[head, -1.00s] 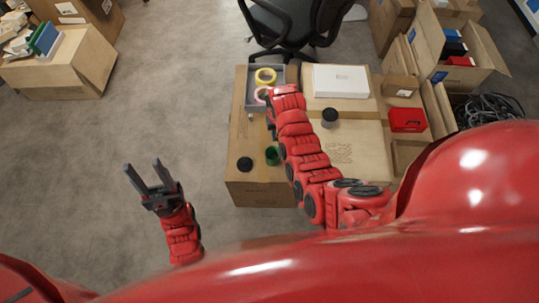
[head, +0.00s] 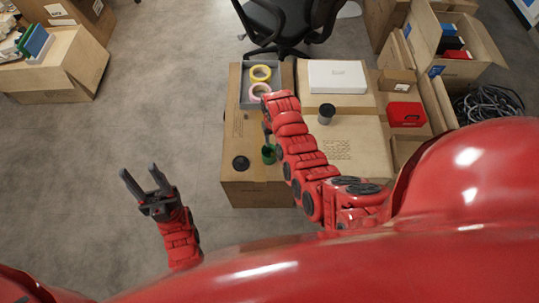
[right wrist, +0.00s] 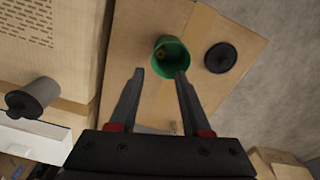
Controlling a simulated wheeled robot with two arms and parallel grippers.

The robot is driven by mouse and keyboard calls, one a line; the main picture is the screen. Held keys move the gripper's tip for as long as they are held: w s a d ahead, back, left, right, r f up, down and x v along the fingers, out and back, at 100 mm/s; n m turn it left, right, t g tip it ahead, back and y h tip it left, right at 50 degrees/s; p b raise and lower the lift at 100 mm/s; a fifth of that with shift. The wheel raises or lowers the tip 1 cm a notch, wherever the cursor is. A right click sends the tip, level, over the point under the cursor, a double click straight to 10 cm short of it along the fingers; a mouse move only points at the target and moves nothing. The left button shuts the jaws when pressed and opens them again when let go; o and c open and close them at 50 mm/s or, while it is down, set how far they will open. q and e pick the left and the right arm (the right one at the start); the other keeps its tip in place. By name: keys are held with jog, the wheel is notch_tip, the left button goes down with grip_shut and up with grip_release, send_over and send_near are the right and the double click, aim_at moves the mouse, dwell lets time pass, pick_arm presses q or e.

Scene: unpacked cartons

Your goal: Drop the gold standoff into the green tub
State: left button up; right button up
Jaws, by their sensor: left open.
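The green tub (head: 268,153) stands on the carton, partly behind my right arm in the head view. In the right wrist view the green tub (right wrist: 184,56) shows its open mouth, and a small gold piece, which looks like the gold standoff (right wrist: 160,53), is inside it. My right gripper (right wrist: 159,72) is open at the tub, its fingertips on either side of the near rim, with nothing held between them. Whether the fingers touch the tub I cannot tell. My left gripper (head: 144,177) is open and empty, over the floor left of the carton.
A black round disc (head: 241,163) lies left of the tub. A dark grey cylinder (head: 326,114), a white box (head: 338,76) and a red box (head: 406,114) stand to the right.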

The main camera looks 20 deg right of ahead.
jog(key=shift+o, duration=0.3)
notch_tip(320, 180, up, 17)
jog(key=p, duration=0.6)
jog(key=shift+r, duration=0.2)
jog(key=shift+w, duration=0.1)
